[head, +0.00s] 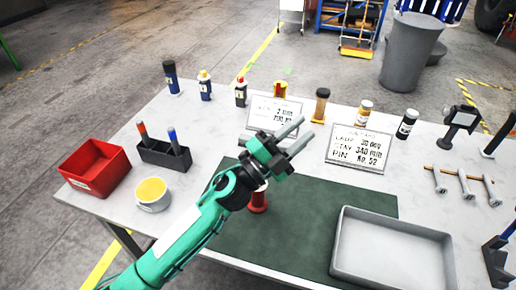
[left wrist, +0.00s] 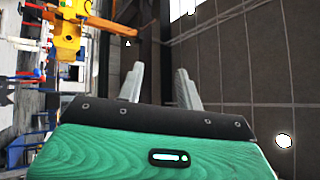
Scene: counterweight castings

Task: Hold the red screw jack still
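The red screw jack (head: 258,202) stands on the dark green mat (head: 300,235). My left arm and gripper hide its upper part in the head view. My left gripper (head: 306,135) is above and beyond the jack, its fingers pointing up and to the right, away from it. The two fingers are apart with nothing between them. In the left wrist view the fingers of the left gripper (left wrist: 160,90) also stand apart and empty, and the jack does not show there. My right gripper is in neither view.
A grey tray (head: 345,262) lies at the mat's right. A red bin (head: 92,170), a dark pen holder (head: 165,156) and a yellow-topped tub (head: 152,196) stand left. Two signs (head: 360,148), several bottles and metal pins (head: 466,187) line the back and right.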

